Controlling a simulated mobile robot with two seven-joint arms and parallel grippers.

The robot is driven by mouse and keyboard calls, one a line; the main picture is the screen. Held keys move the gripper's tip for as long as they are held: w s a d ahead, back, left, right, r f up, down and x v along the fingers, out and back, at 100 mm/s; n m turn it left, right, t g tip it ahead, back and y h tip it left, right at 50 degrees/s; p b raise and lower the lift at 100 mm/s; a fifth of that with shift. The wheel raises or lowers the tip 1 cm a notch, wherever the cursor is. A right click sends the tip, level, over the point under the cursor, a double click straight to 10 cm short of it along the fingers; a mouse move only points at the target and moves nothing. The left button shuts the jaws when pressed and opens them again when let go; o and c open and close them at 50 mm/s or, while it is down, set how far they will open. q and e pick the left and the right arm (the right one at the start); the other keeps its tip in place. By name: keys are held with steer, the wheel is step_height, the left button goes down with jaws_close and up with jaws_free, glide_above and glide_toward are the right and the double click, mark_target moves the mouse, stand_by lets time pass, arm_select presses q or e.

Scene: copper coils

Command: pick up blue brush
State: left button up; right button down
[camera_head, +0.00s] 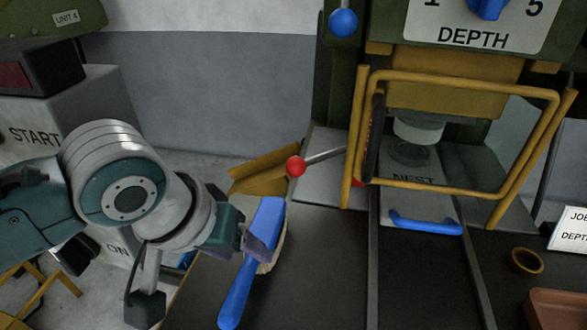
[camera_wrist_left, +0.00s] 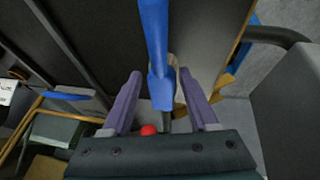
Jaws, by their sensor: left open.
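The blue brush (camera_head: 237,292) lies on the dark bench top near its left edge, with its handle toward the front and pale bristles along the right side of its head. My left gripper (camera_head: 258,246) is at the brush, close to where the head meets the handle. In the left wrist view the brush (camera_wrist_left: 155,40) runs between the two purple fingers of my open left gripper (camera_wrist_left: 160,74), with gaps showing at both sides. Whether a finger touches the brush I cannot tell. My right gripper is in neither view.
A press with a yellow guard frame (camera_head: 455,78) stands behind and right. Its red-knobbed lever (camera_head: 296,166) sticks out just beyond the brush. A blue handle (camera_head: 425,224), a brass ring (camera_head: 527,261) and a brown tray (camera_head: 560,308) are further right. The bench right of the brush is clear.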

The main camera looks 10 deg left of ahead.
mark_target(248, 258)
arm_select(q)
steer(key=b+x, duration=0.2)
steer(key=x, duration=0.2)
steer(key=shift+f, duration=0.25)
jaws_close()
stand_by(0.4)
